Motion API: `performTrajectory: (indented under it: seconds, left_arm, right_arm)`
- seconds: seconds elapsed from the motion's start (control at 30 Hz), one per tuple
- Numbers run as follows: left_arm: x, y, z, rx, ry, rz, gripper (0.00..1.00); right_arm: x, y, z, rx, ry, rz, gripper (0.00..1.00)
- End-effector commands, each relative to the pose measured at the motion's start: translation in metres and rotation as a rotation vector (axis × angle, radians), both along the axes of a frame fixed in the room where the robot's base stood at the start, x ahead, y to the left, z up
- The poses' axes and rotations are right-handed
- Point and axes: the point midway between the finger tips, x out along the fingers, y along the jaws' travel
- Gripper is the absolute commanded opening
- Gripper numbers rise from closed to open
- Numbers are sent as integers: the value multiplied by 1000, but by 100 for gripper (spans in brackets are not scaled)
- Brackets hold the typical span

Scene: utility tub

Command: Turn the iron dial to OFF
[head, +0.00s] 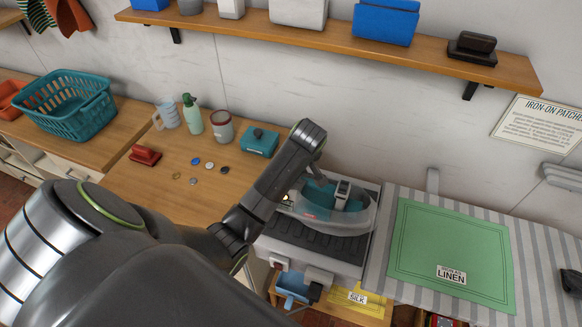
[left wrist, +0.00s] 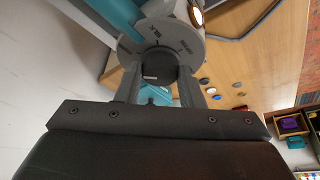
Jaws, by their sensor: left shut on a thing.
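The teal and grey iron (head: 350,218) sits on a dark ribbed rest (head: 310,240) beside the ironing board. In the left wrist view its round dark dial (left wrist: 158,66) sits in a grey ring (left wrist: 128,48) with small printed labels, too small to read surely. A lit lamp (left wrist: 196,17) glows next to the ring. My left gripper (left wrist: 158,84) has one finger on each side of the dial and is shut on it. In the head view my left arm hides the dial and the fingertips. My right gripper is not clearly in view.
A green mat (head: 440,225) with a LINEN label lies on the striped ironing board (head: 540,250). Left of the iron, the wooden table holds a teal box (head: 260,142), a tin (head: 222,128), a spray bottle (head: 192,115) and several small discs. A shelf (head: 330,40) runs above.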

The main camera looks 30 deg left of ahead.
Motion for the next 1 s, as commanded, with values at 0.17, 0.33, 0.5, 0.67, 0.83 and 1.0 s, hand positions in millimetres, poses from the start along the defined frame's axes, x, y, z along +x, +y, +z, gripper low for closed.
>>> performTrajectory:
  seconds: [0.17, 0.33, 0.5, 0.67, 0.83, 1.0]
  left_arm:
    - [2, -1, 1, -1, 0, 168, 12]
    - [3, -1, 0, 0, 1, 326, 12]
    - [3, -1, 0, -1, 1, 471, 12]
    - [4, -1, 0, -1, 1, 584, 12]
    - [4, -1, 0, -1, 2, 670, 12]
    - [4, -1, 0, -2, 1, 721, 12]
  right_arm:
    - [0, 0, 0, 0, 0, 0, 36]
    - [0, 0, 0, 0, 0, 0, 36]
    - [0, 0, 0, 0, 0, 0, 36]
    - [0, 0, 0, 0, 0, 0, 36]
    - [0, 0, 0, 0, 0, 0, 36]
    - [0, 0, 0, 0, 0, 0, 36]
